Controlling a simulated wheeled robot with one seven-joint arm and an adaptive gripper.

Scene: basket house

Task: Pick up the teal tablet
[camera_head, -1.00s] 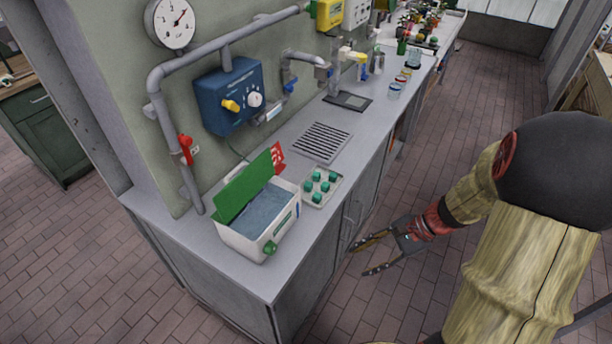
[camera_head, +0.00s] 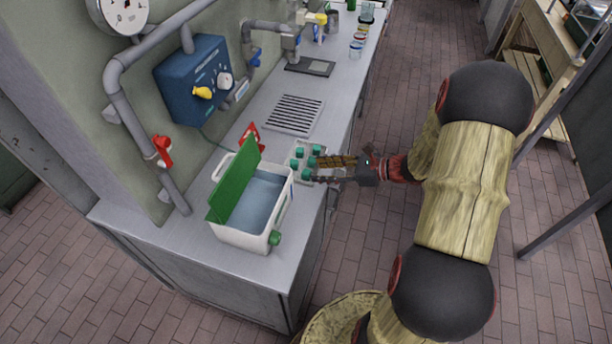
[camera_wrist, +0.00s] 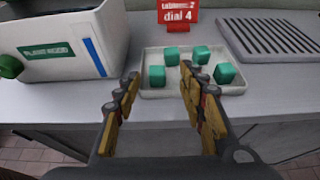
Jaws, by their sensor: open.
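Several teal tablets, small blocks, lie on a pale shallow tray (camera_wrist: 165,92) on the counter. In the wrist view one tablet (camera_wrist: 157,75) sits at the front left, between the lines of my fingers. Two more (camera_wrist: 171,56) (camera_wrist: 201,54) are behind it, and another (camera_wrist: 225,73) is at the right. My gripper (camera_wrist: 159,74) is open and empty, its fingertips at the tray's front edge. In the head view my gripper (camera_head: 318,170) reaches in from the right over the tray (camera_head: 303,143), partly hiding it. I cannot tell its exact height above the tablets.
A white box (camera_head: 240,236) with blue liquid and a raised green lid (camera_head: 235,185) stands left of the tray. A red sign (camera_wrist: 183,12) stands behind the tray. A grey drain grille (camera_head: 293,114) lies farther along the counter. Pipes and a blue dial box (camera_head: 195,82) are on the wall.

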